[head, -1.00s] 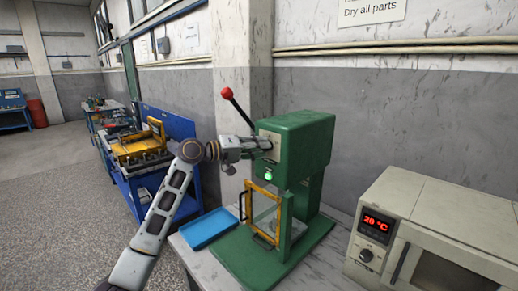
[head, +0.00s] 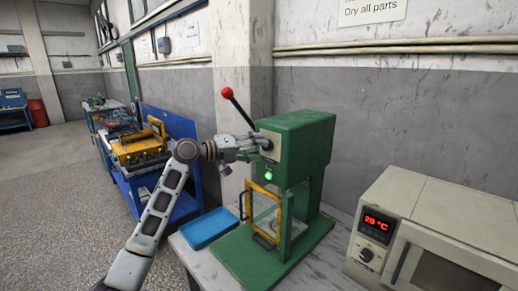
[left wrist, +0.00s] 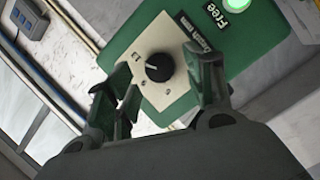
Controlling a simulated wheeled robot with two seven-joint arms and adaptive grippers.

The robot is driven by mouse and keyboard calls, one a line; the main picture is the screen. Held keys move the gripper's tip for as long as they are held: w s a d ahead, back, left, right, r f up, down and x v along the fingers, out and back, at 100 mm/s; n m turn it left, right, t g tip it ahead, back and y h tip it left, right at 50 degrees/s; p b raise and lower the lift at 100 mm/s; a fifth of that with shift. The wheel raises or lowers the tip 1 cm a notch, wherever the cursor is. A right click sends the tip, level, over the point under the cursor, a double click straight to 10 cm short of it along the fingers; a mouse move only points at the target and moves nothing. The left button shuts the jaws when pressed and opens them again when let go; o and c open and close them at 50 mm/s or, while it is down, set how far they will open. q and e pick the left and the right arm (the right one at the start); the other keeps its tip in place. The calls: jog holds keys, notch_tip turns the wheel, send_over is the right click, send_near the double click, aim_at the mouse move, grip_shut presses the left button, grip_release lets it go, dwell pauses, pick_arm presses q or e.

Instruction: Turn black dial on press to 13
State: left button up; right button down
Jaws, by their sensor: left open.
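The green press (head: 295,150) stands on the table, with a light plate on its front face. In the left wrist view the black dial (left wrist: 159,67) sits in the middle of that plate (left wrist: 150,88), with small markings around it that are too small to read surely. My left gripper (head: 262,146) is in front of the plate. In the left wrist view its two fingers (left wrist: 165,95) are apart, one on each side of the dial, and nothing is between them but the view of the plate. Whether they touch the dial is not clear. My right gripper is not in view.
A lever with a red knob (head: 227,93) rises left of the press. A yellow-framed guard (head: 262,212) is below the press head. A blue tray (head: 208,228) lies left of it. An oven with a red display (head: 430,235) stands at the right. A green light (left wrist: 237,4) is labelled "Free".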

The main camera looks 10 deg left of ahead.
pick_arm(q)
jog(key=f+v, duration=0.1)
jog(key=v, duration=0.9)
jog(key=shift+s+a+r, duration=0.2)
jog(key=shift+s+r, duration=0.05)
jog(key=shift+r, duration=0.25)
